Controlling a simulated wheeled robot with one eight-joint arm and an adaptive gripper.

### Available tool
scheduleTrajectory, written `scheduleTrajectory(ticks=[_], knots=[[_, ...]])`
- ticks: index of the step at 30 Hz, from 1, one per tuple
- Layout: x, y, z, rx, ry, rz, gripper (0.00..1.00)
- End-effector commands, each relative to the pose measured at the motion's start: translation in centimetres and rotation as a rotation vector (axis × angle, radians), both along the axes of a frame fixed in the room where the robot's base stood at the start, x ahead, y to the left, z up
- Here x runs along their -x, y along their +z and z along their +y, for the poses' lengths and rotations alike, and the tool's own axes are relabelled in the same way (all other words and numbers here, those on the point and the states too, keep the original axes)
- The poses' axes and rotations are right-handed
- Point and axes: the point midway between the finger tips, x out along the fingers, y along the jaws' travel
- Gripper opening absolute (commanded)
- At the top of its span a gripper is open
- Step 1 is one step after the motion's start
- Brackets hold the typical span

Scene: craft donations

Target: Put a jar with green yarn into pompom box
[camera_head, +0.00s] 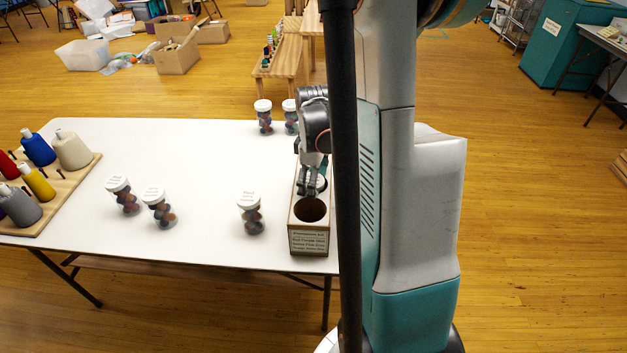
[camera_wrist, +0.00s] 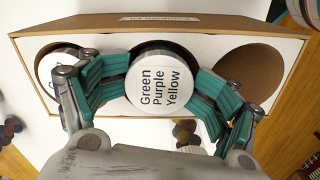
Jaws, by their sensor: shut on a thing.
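The pompom box (camera_head: 309,243) stands at the table's right end, partly hidden by my arm. In the wrist view the box (camera_wrist: 208,46) shows a row of three round openings. My gripper (camera_head: 314,184) is over the box. In the wrist view my gripper (camera_wrist: 162,88) is shut around a jar (camera_wrist: 161,86) whose white lid reads "Green Purple Yellow". This jar is at the middle opening; how deep it sits cannot be told. A white-lidded jar (camera_wrist: 62,66) sits in the left opening, partly hidden by a finger. The right opening is empty.
A jar (camera_head: 250,214) stands left of the box, two jars (camera_head: 122,195) (camera_head: 159,208) farther left, and two (camera_head: 263,116) (camera_head: 290,117) behind. A wooden rack (camera_head: 75,185) with yarn cones is at the table's left end.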

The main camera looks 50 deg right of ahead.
Motion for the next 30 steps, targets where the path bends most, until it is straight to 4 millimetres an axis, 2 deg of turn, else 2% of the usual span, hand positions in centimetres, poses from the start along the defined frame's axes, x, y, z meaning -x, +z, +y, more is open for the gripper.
scheduleTrajectory(ticks=[25, 26, 28, 29, 30], knots=[[0.83, -0.16, -0.15, 0.000, -0.002, 0.007, 0.24], [0.83, -0.16, -0.16, 0.000, -0.002, 0.007, 0.79], [0.79, -0.14, -0.17, 0.000, -0.002, 0.006, 0.95], [0.75, -0.12, -0.18, 0.000, -0.002, 0.006, 1.00], [0.72, -0.11, -0.18, 0.000, -0.001, 0.004, 1.00]])
